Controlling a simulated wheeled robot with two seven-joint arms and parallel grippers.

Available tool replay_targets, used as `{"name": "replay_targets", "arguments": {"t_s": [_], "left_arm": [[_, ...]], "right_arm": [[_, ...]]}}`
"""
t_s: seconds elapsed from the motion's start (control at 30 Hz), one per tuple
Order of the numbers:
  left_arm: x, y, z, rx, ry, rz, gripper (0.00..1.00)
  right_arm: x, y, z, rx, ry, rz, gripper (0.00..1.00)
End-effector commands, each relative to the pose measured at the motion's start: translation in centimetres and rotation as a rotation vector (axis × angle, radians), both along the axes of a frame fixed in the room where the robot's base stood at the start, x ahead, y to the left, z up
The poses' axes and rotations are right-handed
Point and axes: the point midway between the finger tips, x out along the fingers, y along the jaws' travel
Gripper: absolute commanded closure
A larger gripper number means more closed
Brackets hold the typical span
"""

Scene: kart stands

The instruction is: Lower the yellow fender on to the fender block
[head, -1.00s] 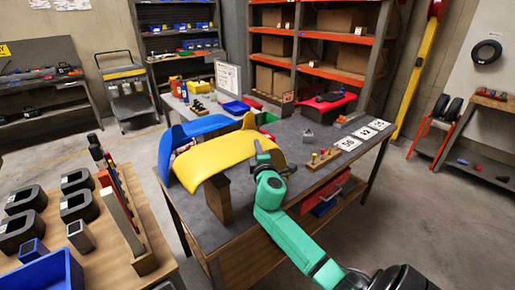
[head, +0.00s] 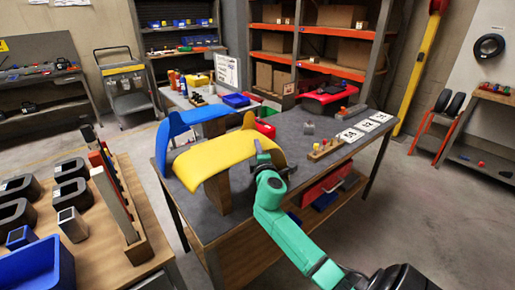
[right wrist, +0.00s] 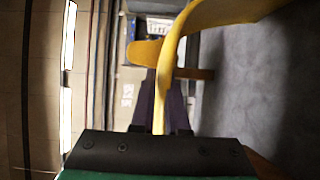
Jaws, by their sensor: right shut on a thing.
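The yellow fender (head: 215,158) is a curved shell above the near left part of the grey table in the head view. The brown fender block (head: 219,195) stands under it, its top hidden by the fender. I cannot tell whether they touch. My right gripper (head: 264,157) is shut on the fender's right end. In the right wrist view, the yellow fender (right wrist: 168,75) runs between the dark fingers of the right gripper (right wrist: 162,105). My left gripper is not in view.
A blue fender (head: 178,125) stands just behind the yellow one. A wooden peg rack (head: 325,150) and white number cards (head: 351,135) lie on the table to the right. A bench with dark blocks and a blue bin (head: 38,268) stands at the near left.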

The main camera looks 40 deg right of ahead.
Motion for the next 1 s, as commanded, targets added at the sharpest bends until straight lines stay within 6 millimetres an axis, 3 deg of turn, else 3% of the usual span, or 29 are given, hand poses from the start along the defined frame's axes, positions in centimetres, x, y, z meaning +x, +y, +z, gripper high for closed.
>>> {"name": "replay_targets", "arguments": {"t_s": [0.17,0.2,0.27,1.0], "left_arm": [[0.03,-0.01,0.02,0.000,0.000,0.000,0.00],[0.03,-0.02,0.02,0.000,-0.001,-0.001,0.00],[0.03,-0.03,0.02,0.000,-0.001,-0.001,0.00],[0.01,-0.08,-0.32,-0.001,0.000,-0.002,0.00]], "right_arm": [[0.01,0.02,0.19,-0.001,-0.003,0.001,1.00],[0.01,0.02,0.18,-0.001,-0.003,0.001,0.76],[0.01,0.00,0.17,-0.001,-0.003,0.000,0.53],[0.00,0.01,-0.31,0.001,0.001,0.000,0.53]]}}
